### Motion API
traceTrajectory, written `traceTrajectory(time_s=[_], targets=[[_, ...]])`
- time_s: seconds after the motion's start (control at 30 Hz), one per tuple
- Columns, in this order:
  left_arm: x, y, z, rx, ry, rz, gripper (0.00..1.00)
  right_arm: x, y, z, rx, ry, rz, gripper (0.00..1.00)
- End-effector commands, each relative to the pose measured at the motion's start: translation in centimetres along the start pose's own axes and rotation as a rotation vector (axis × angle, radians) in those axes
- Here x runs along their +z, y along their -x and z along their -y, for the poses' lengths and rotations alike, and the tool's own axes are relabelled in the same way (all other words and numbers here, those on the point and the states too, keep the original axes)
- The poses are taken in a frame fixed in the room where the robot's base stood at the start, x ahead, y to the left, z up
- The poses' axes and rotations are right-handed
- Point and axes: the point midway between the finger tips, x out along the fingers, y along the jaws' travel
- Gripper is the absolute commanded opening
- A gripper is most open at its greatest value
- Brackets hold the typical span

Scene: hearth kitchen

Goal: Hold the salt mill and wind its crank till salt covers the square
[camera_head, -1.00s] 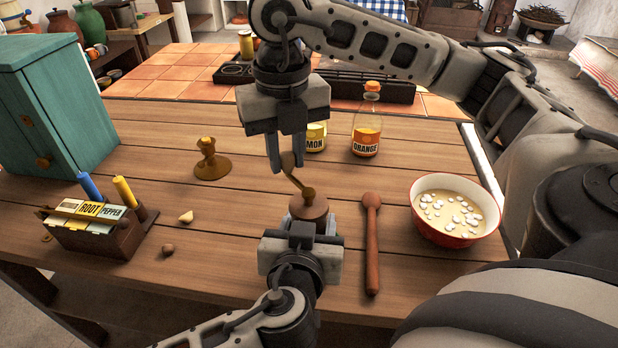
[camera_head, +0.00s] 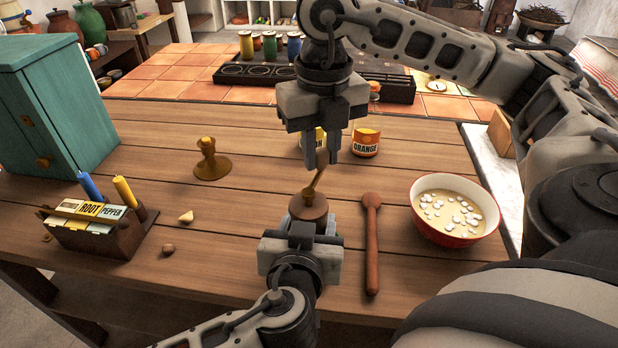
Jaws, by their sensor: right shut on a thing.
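The salt mill (camera_head: 308,207) stands on the wooden table near the front, with a brown round top and a crank (camera_head: 315,183) rising up and to the right. My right gripper (camera_head: 321,163) comes from above and is shut on the upper end of the crank, hiding the knob. My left gripper (camera_head: 303,234) is at the near side of the mill, against its body. I cannot make out the square or any salt.
A wooden spoon (camera_head: 371,240) lies just right of the mill, with a red bowl (camera_head: 455,238) beyond it. Orange jar (camera_head: 366,142) stands behind. A wooden stand (camera_head: 210,165), spice packet box (camera_head: 95,228) and teal cabinet (camera_head: 55,110) are at left.

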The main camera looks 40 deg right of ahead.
Motion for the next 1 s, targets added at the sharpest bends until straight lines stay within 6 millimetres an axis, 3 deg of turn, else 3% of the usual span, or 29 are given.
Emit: traceTrajectory(time_s=[0.47, 0.8, 1.0], targets=[[0.5, -0.2, 0.5, -0.013, -0.006, 0.009, 0.23, -0.9, -0.2, 0.6, 0.004, 0.008, -0.008, 0.09], [0.5, -0.2, 0.5, -0.012, -0.006, 0.009, 0.23, -3.4, -0.2, 1.4, 0.004, 0.008, -0.009, 0.09], [0.5, -0.2, 0.4, -0.010, -0.005, 0.009, 0.23, -3.7, -0.2, 1.5, 0.005, 0.007, -0.008, 0.09]])
